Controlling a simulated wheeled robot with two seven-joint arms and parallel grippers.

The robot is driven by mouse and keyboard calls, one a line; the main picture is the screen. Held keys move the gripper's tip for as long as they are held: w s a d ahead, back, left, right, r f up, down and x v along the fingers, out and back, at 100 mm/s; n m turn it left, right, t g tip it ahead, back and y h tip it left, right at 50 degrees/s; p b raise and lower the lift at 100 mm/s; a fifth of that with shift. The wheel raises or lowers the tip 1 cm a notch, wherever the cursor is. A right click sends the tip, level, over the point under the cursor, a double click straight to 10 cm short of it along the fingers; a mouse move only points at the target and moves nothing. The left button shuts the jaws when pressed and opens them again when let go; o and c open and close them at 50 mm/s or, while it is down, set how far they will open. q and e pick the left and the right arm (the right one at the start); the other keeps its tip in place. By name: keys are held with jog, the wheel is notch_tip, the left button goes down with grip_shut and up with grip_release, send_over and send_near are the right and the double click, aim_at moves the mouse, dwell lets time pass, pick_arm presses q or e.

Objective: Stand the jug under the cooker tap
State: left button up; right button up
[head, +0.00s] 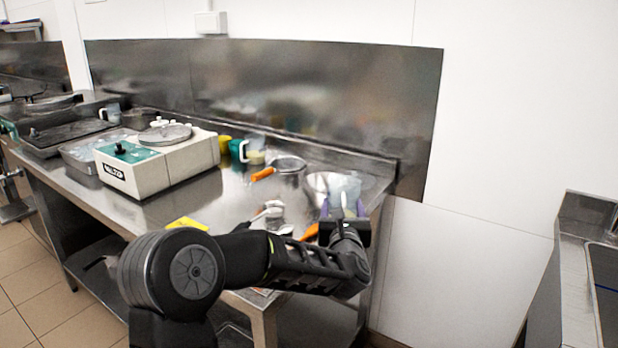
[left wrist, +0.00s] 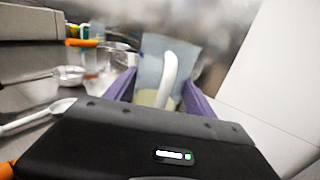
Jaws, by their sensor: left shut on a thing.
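The jug (head: 346,186) is pale, translucent and bluish, with a white handle, at the right end of the steel table. My left gripper (head: 343,208) is shut on the jug, its purple fingers at the handle. In the left wrist view the jug (left wrist: 150,72) stands roughly upright between the purple fingers (left wrist: 162,92), its white handle towards the camera. Something pale yellowish shows low in it. I cannot tell whether its base touches the table. I cannot make out a cooker or its tap. My right gripper is not in view.
A white-and-green machine (head: 150,172) stands farther left. A sink counter (head: 580,232) is at far right.

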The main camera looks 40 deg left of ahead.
pick_arm(q)
jog(key=s+d+f+m+t+h+p, duration=0.1)
jog(key=d+f+m+t+h+p, duration=0.25)
jog(key=d+f, duration=0.6)
jog(key=s+d+r+m+h+p, duration=0.1)
jog(key=s+d+m+h+p, duration=0.2)
jog(key=d, duration=0.6)
jog(key=s+h+p, duration=0.1)
jog(key=s+h, duration=0.1)
jog(key=h, duration=0.1)
jog(key=shift+s+d+r+g, duration=0.35)
jog(key=shift+s+d+r, duration=0.05)
